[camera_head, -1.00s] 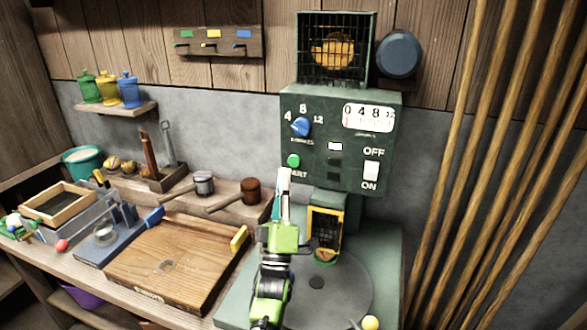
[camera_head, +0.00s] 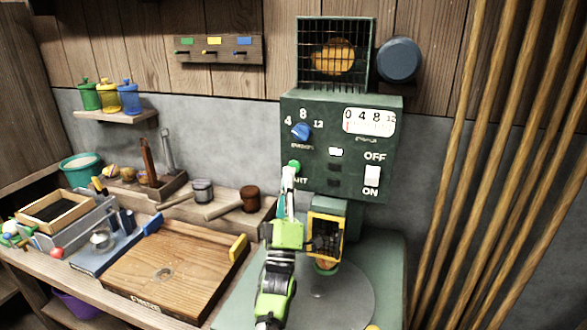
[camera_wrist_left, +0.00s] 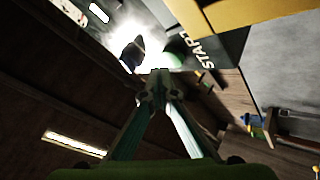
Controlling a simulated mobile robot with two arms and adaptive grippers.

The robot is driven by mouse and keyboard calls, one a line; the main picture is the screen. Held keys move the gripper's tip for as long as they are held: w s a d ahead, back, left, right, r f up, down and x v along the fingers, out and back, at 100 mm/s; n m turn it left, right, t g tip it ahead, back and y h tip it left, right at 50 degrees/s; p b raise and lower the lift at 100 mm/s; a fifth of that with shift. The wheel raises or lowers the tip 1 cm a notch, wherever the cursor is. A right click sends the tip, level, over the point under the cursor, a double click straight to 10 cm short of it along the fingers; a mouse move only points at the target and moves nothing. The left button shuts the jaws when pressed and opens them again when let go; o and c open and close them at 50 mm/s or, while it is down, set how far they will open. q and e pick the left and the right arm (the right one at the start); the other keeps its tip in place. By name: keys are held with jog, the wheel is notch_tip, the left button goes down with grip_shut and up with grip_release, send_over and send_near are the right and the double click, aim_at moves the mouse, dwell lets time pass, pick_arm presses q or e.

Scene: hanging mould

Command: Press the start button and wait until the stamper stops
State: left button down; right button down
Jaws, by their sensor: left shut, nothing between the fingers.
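The green start button (camera_head: 294,166) is on the lower left of the front of the dark green machine (camera_head: 340,110). My left gripper (camera_head: 289,172) is shut and empty, with its tips at the button's lower edge. I cannot tell whether they touch it. In the left wrist view the closed fingertips (camera_wrist_left: 154,75) are just below the green button (camera_wrist_left: 174,54), beside the "START" lettering. The stamper (camera_head: 326,236), with its yellow-framed guard, stands below the panel over a round grey plate (camera_head: 345,295). My right gripper is not in view.
The panel also has a blue knob (camera_head: 301,131), a white dial (camera_head: 369,121) and a white ON/OFF switch (camera_head: 372,176). A wooden board (camera_head: 170,270) and mallets lie to the left. Bamboo poles (camera_head: 490,160) stand at the right.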

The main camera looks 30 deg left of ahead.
pick_arm(q)
jog(key=shift+w, duration=0.15)
dwell(0.8)
jog(key=shift+w+a+b, duration=0.1)
jog(key=shift+w+b, duration=0.15)
jog(key=shift+b, duration=0.1)
